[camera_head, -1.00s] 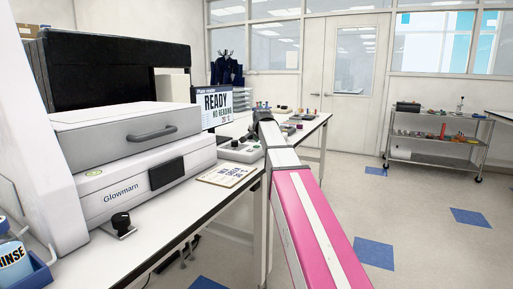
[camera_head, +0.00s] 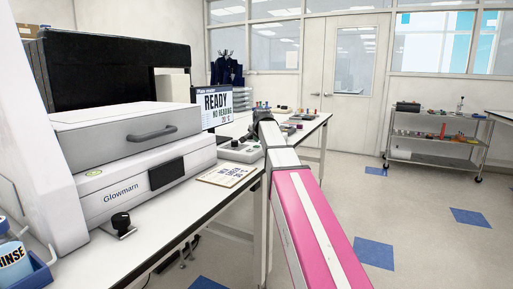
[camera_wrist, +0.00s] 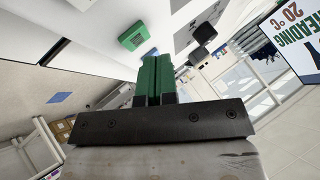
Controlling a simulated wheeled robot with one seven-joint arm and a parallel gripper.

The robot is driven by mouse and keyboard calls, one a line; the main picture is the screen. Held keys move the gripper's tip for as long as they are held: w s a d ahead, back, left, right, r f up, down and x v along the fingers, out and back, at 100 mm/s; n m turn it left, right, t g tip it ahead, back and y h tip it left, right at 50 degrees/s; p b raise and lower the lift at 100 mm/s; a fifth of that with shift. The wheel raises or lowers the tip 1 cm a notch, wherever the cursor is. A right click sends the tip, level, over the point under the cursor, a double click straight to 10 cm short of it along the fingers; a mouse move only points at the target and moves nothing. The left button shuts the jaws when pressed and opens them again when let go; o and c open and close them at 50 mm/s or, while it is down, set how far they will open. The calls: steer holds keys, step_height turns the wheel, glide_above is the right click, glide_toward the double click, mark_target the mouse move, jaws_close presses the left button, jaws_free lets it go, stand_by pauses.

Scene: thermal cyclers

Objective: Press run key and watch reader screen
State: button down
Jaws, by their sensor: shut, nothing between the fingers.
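The reader screen (camera_head: 217,106) stands on the bench in the head view and reads READY, NO READING, 20 °C. It also shows rotated at the right edge of the wrist view (camera_wrist: 296,38), partly cut off. A green key (camera_wrist: 134,35) sits on a pale surface in the wrist view. My gripper (camera_wrist: 156,62) has green fingertips, closed together and empty. The tips point toward the green key, with a visible gap between them in the picture. A black knob-like part (camera_wrist: 203,33) is to the right. In the head view my arm hides the gripper.
A printed card (camera_head: 228,175) lies near the bench edge. A grey control box (camera_head: 240,152) stands below the screen. A cart (camera_head: 435,155) stands far right; the floor between is clear.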

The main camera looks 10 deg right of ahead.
mark_target(258, 146)
steer(key=shift+f, duration=0.2)
steer(key=shift+f, duration=0.2)
steer(key=shift+f, duration=0.4)
stand_by(0.9)
steer(key=shift+r, duration=0.8)
steer(key=shift+r, duration=2.5)
